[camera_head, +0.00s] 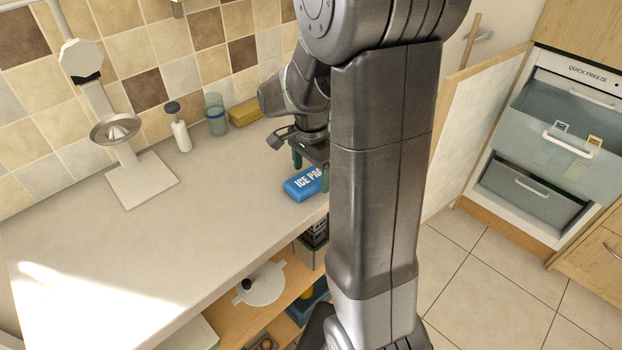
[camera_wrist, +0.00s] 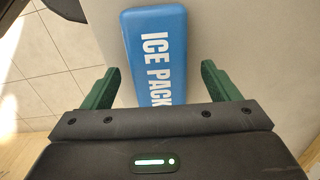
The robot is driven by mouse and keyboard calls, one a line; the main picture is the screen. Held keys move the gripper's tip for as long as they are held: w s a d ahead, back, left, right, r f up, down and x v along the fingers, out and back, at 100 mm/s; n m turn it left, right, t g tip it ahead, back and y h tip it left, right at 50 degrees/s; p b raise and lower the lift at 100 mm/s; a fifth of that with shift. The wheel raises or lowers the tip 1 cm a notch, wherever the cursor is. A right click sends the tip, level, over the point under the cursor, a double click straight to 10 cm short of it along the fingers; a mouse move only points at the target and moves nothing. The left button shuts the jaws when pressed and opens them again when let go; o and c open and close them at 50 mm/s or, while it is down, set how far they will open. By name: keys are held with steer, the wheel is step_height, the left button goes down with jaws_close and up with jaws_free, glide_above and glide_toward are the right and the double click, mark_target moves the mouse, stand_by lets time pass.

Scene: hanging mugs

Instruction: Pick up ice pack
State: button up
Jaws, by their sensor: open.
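A blue ice pack (camera_head: 303,184) with white "ICE PACK" lettering lies flat on the pale countertop (camera_head: 230,240), near its front right edge. My arm hides its right end in the head view. In the wrist view the ice pack (camera_wrist: 156,55) runs up the picture between my fingers. My gripper (camera_head: 311,172) is above it, pointing down, with green fingers. In the wrist view my gripper (camera_wrist: 159,85) is open, one finger on each side of the pack, with a gap on both sides. Nothing is held.
A yellow sponge (camera_head: 244,111), a glass (camera_head: 215,114) and a soap bottle (camera_head: 180,132) stand along the tiled wall. A metal stand (camera_head: 130,165) is at the left. An open freezer drawer (camera_head: 570,135) is at the right. Shelves below the counter hold a white pot lid (camera_head: 262,284).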

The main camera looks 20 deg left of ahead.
steer(key=shift+d+f, duration=0.15)
steer(key=shift+f, duration=0.3)
steer(key=shift+c, duration=0.2)
